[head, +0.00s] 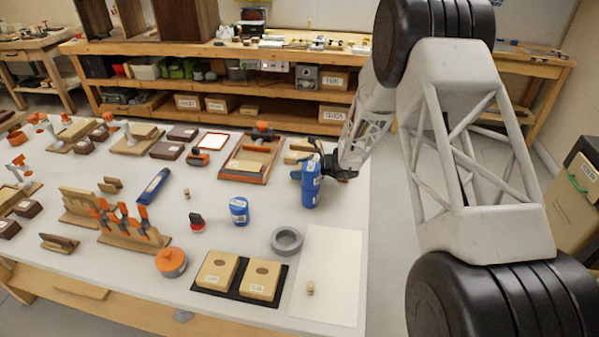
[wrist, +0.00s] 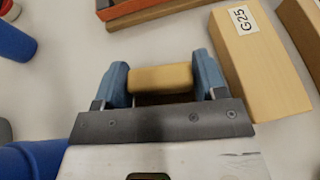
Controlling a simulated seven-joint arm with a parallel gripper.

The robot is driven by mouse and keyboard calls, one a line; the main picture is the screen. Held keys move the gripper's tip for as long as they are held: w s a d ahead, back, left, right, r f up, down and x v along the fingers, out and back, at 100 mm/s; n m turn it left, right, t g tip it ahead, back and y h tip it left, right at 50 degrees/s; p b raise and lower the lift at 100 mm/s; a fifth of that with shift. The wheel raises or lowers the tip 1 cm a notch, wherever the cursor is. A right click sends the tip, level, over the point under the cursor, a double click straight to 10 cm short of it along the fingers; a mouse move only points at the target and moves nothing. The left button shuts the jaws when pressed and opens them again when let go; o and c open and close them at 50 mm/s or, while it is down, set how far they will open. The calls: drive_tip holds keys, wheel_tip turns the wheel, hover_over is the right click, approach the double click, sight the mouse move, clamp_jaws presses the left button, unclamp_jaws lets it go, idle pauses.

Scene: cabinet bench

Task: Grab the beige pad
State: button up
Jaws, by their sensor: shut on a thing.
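My gripper (wrist: 160,79) is shut on a small beige pad (wrist: 160,78), which sits between its two blue-grey fingers in the wrist view. In the head view my gripper (head: 334,172) is low over the right part of the white table, just behind a stack of blue cans. The held pad cannot be made out there. Whether it touches the table is unclear.
Blue cans (head: 311,185) stand close in front of my gripper. A wooden block marked G25 (wrist: 242,45) lies just right of the fingers. An orange-edged tray (head: 251,156) is to the left. A white sheet (head: 328,270) lies at the front right.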

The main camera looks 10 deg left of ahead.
sight(299, 166)
wheel_tip(299, 166, up, 9)
idle(0.5)
idle(0.5)
